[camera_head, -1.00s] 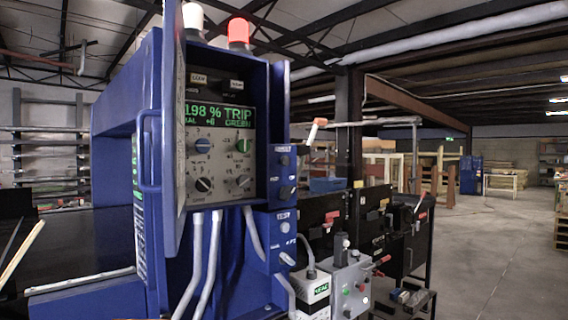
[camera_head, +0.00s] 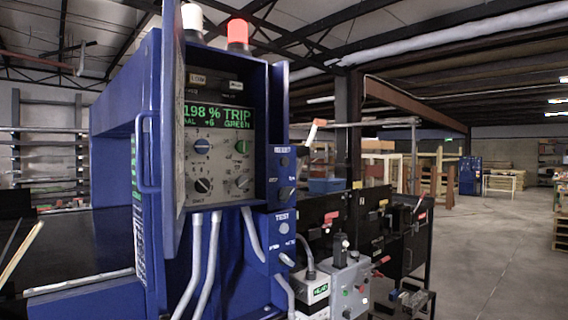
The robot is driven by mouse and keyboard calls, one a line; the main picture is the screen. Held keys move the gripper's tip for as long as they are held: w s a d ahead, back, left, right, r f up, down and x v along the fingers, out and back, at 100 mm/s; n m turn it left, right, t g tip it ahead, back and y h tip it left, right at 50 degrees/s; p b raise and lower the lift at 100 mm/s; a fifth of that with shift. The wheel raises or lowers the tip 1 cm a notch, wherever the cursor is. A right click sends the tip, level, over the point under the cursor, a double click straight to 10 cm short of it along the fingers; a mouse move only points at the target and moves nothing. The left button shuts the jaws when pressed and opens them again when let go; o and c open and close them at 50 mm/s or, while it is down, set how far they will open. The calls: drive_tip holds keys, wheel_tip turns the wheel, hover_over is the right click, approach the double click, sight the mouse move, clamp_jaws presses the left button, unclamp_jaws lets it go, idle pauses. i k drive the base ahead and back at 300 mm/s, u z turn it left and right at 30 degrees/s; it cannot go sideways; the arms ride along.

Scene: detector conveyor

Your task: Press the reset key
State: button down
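A blue detector cabinet (camera_head: 177,101) stands at left centre with its door swung open. Its grey panel carries a green-lit display (camera_head: 217,116) reading about "198 % TRIP" and "GREEN", above several round knobs. On the cabinet's right side is a small blue box whose label looks like RESET, with a small round key (camera_head: 284,161) under the label and a dark knob (camera_head: 286,193) below it. A lower blue box (camera_head: 282,216) is labelled TEST and has a round button. Nothing visibly touches the reset key. My gripper is not in view.
A red lamp (camera_head: 238,32) and a white lamp (camera_head: 192,17) top the cabinet. Grey conduits (camera_head: 213,258) hang below it. A grey control box (camera_head: 348,287) with a joystick and a green-labelled box (camera_head: 314,293) stand to its lower right. Open floor (camera_head: 490,260) lies at right.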

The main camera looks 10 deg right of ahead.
sight(284, 161)
drive_tip(key=u, duration=0.55)
drive_tip(key=k, duration=1.3)
drive_tip(key=z, duration=0.2)
drive_tip(key=i, duration=0.7)
drive_tip(key=z, duration=0.45)
drive_tip(key=i, duration=0.9)
drive_tip(key=u, duration=1.05)
drive_tip(key=i, duration=0.45)
drive_tip(key=u, duration=0.45)
